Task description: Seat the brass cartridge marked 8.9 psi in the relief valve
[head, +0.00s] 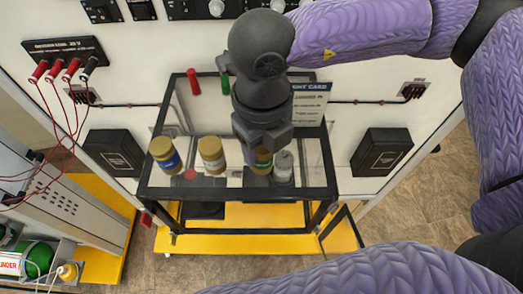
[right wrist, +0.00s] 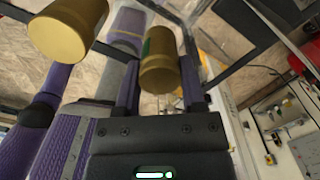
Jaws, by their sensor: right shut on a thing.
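In the head view, brass-coloured cartridges stand on a glass-topped, dark-framed stand: one with a blue label (head: 165,154), one with a white label (head: 212,156), and one with a green label (head: 263,163). My right gripper (head: 262,149) is over the green-labelled one and partly hides it. In the right wrist view, my right gripper (right wrist: 160,88) is shut on this brass cartridge (right wrist: 161,72), whose green patch shows on its side. Another brass cartridge (right wrist: 68,28) is close by at upper left. I cannot read the pressure marks or identify the relief valve. My left gripper is out of view.
A grey cylinder (head: 283,168) stands right of the held cartridge. A card (head: 311,100) is behind the stand (head: 330,170). Red (head: 193,82) and green (head: 225,83) pieces lie near the back. Black boxes (head: 382,152) flank the stand.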

